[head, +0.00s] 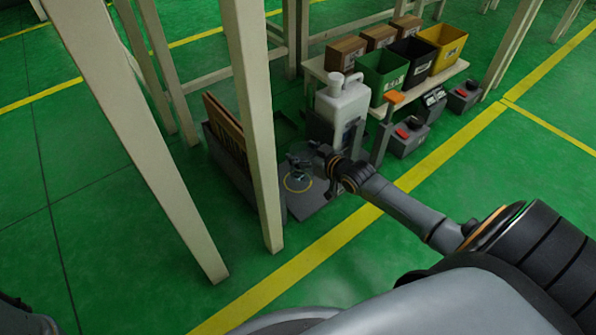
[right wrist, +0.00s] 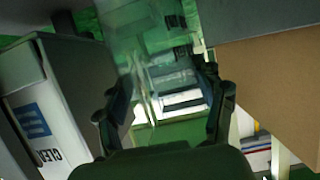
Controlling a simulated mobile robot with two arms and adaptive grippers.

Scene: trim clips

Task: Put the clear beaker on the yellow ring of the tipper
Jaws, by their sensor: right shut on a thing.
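The clear beaker (right wrist: 142,75) is see-through and hard to outline; in the right wrist view it shows between the fingers of my right gripper (right wrist: 168,96). In the head view my right gripper (head: 310,165) is low over the grey base plate and shut on the beaker. The yellow ring (head: 298,184) is marked on that plate, just below and left of the gripper. The tipper (head: 334,128) holds a large white jug (head: 342,99) behind the gripper. I cannot tell the gap between beaker and plate. My left gripper is not in view.
A grey bin with brown boards (head: 226,130) stands left of the plate. A pale post (head: 254,120) rises close in front of it. Grey devices with red tops (head: 408,136) stand to the right. A bench behind carries green (head: 383,75), black and yellow bins.

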